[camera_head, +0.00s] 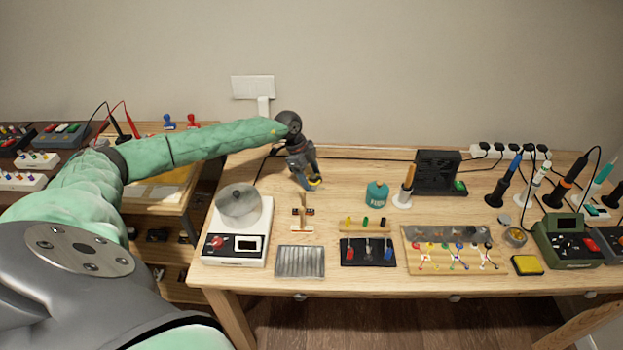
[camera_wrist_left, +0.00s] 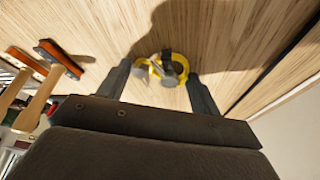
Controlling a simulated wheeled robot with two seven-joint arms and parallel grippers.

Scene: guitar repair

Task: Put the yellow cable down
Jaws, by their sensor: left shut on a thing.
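The yellow cable (camera_head: 316,184) is a small coil at the fingertips of my left gripper (camera_head: 304,180), over the back middle of the wooden workbench. In the left wrist view the yellow cable (camera_wrist_left: 180,65) shows as a ring with a dark strap and a grey part, between the two fingers of my left gripper (camera_wrist_left: 162,85). The left gripper is shut on it. A dark shadow lies on the wood around the coil; I cannot tell whether the coil touches the bench. My right gripper is not in view.
A scale with a round pan (camera_head: 225,247) stands at the bench's left front. A teal bottle (camera_head: 377,194) and a black fan-like box (camera_head: 437,172) stand right of the gripper.

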